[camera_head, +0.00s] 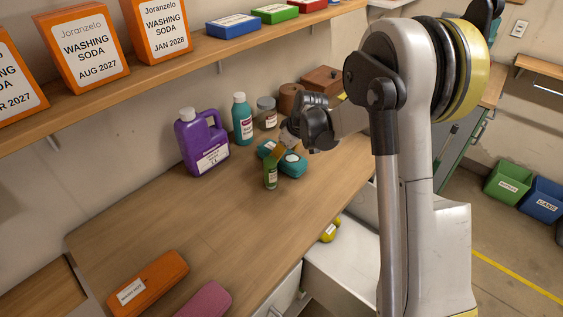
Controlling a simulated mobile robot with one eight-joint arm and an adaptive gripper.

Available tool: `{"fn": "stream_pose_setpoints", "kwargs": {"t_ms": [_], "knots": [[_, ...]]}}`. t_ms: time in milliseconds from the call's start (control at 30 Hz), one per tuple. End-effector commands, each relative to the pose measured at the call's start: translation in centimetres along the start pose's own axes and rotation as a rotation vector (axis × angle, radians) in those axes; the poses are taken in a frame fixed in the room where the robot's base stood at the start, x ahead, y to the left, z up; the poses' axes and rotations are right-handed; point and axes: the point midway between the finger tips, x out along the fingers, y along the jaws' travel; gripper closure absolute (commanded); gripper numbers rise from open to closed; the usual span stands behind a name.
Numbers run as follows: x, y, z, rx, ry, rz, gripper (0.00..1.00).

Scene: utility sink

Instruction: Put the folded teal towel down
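The folded teal towel (293,166) is a small rounded bundle with a pale label, at the far part of the wooden counter. Part of it shows on the left of my gripper's fingers too. My gripper (278,152) points down and left at the towel, its fingers overlapping it in the picture. The fingertips are small and partly hidden, so I cannot tell whether they are shut on the towel. I also cannot tell whether the towel touches the counter or is held just above it.
A green jar (270,176) stands close in front of the towel. A purple jug (201,144), a teal bottle (242,119) and a grey-lidded jar (266,113) stand behind. The counter's middle (200,225) is clear.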

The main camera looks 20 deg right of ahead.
Motion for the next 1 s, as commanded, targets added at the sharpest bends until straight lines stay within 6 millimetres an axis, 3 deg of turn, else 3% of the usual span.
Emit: {"fn": "stream_pose_setpoints", "kwargs": {"t_ms": [200, 400, 500, 767, 1000], "knots": [[0.1, 0.0, 0.0, 0.0, 0.0, 0.0, 0.14], [0.1, 0.0, 0.0, 0.0, 0.0, 0.0, 0.74], [0.1, 0.0, 0.0, 0.0, 0.0, 0.0, 0.79], [-0.3, 0.0, -0.2, 0.0, 0.0, 0.0, 0.79], [-3.1, 0.0, -1.4, 0.0, 0.0, 0.0, 0.79]]}}
